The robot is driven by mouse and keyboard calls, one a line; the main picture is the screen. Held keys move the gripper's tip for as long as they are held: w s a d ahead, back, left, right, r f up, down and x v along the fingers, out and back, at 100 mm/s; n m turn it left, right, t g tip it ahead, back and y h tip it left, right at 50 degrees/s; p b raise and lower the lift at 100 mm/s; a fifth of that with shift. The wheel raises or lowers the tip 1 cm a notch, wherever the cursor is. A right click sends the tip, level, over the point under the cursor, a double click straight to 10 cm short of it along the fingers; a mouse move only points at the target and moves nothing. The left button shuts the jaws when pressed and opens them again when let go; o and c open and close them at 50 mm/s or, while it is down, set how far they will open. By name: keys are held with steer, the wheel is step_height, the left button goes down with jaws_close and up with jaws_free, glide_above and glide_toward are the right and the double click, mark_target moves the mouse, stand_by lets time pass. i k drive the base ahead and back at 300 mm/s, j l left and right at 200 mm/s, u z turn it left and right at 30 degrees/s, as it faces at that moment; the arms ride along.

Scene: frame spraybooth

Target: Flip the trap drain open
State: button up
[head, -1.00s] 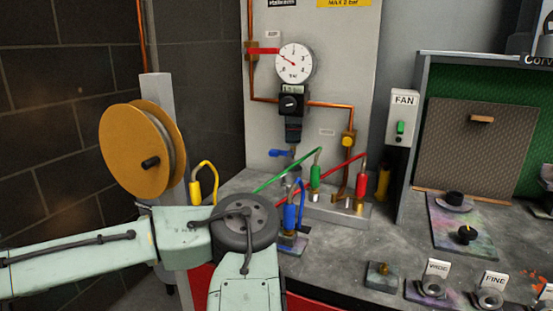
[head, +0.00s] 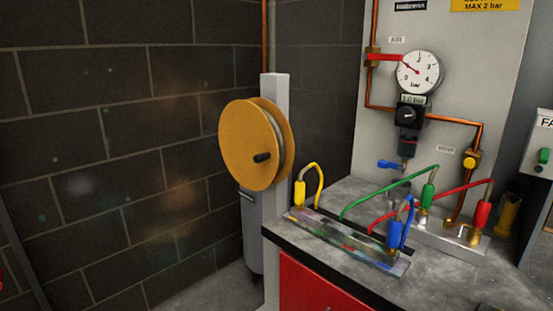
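The trap drain shows as a small blue lever (head: 388,164) under the dark trap (head: 408,146) on the grey wall panel. The lever points left and looks roughly level. The black regulator (head: 408,115) sits above the trap, below a round white gauge (head: 417,72) whose needle is red. A red lever (head: 385,57) sits on the copper pipe at the upper left of the panel. My gripper is not in view, and no part of my arm shows.
A yellow hose reel (head: 245,140) stands on a grey post left of the bench (head: 345,190). Yellow, green, blue (head: 397,235) and red (head: 481,214) handled hoses stand on the bench in front of the panel. A brick wall (head: 120,150) fills the left.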

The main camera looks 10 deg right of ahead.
mark_target(382, 164)
steer(key=i+l+z, duration=0.5)
steer(key=i+z, duration=0.2)
steer(key=k+j+z, duration=0.15)
steer(key=j, duration=0.3)
steer(key=k+j+z, duration=0.15)
steer(key=j, duration=0.3)
steer(key=k+j+z, duration=0.1)
steer(key=k+j, duration=0.2)
steer(key=i+l, duration=0.15)
steer(key=i, duration=0.3)
